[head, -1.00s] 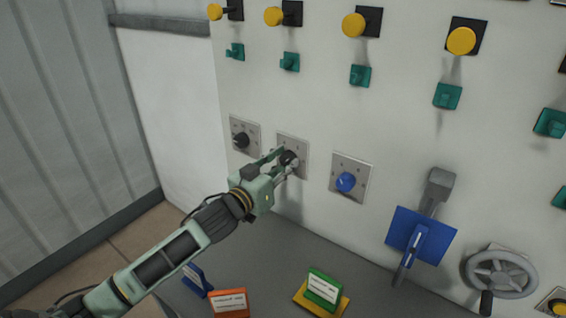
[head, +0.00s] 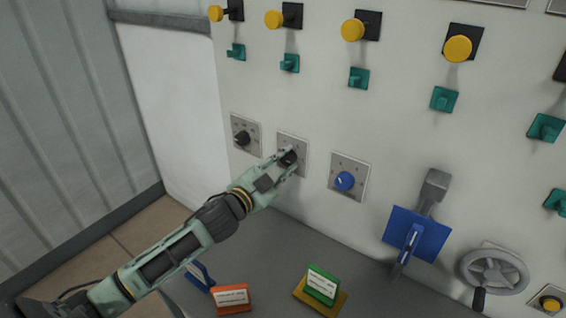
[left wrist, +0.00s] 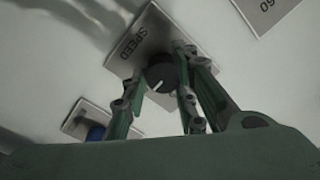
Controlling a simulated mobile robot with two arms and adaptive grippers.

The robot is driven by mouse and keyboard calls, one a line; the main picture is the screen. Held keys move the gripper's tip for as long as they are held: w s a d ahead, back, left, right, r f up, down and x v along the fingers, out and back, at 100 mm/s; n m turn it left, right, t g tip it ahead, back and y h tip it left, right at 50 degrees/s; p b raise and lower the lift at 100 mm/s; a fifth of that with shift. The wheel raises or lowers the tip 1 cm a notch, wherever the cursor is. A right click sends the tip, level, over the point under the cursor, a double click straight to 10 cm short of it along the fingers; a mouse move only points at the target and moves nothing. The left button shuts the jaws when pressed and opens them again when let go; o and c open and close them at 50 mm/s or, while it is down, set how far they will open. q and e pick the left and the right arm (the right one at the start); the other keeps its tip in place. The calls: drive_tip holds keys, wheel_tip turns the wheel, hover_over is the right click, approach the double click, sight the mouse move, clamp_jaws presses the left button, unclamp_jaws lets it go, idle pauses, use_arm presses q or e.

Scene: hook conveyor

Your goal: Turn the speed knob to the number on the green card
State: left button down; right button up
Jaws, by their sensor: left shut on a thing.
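The speed knob (left wrist: 163,76) is black and round with a white pointer line, on a grey plate (left wrist: 136,45) marked SPEED in the left wrist view. In the head view the knob (head: 288,158) is the middle one of three dials, partly hidden by my fingers. My left gripper (head: 287,161) is shut on it, with a finger on either side; the fingers (left wrist: 160,88) also show in the left wrist view. The green card (head: 322,285) stands on a yellow base on the grey ledge; its print is too small to read. My right gripper is not in view.
A black dial (head: 241,138) is left of the speed knob and a blue knob (head: 344,181) is right of it. A blue lever plate (head: 417,234) and a grey handwheel (head: 493,271) are further right. Orange (head: 232,298) and blue (head: 199,276) cards stand below my arm.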

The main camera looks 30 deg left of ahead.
use_arm(q)
drive_tip(key=shift+s+d+f+m, duration=0.1)
drive_tip(key=shift+d+f+m, duration=0.05)
drive_tip(key=shift+f+m, duration=0.3)
drive_tip(key=c, duration=1.6)
unclamp_jaws()
drive_tip(key=shift+o, duration=0.3)
drive_tip(key=shift+d+r, duration=0.1)
drive_tip(key=shift+r, duration=0.1)
drive_tip(key=shift+a, duration=0.2)
drive_tip(key=s+a, duration=0.1)
drive_tip(key=s, duration=1)
drive_tip(key=shift+s+a, duration=0.25)
drive_tip(key=shift+s, duration=0.15)
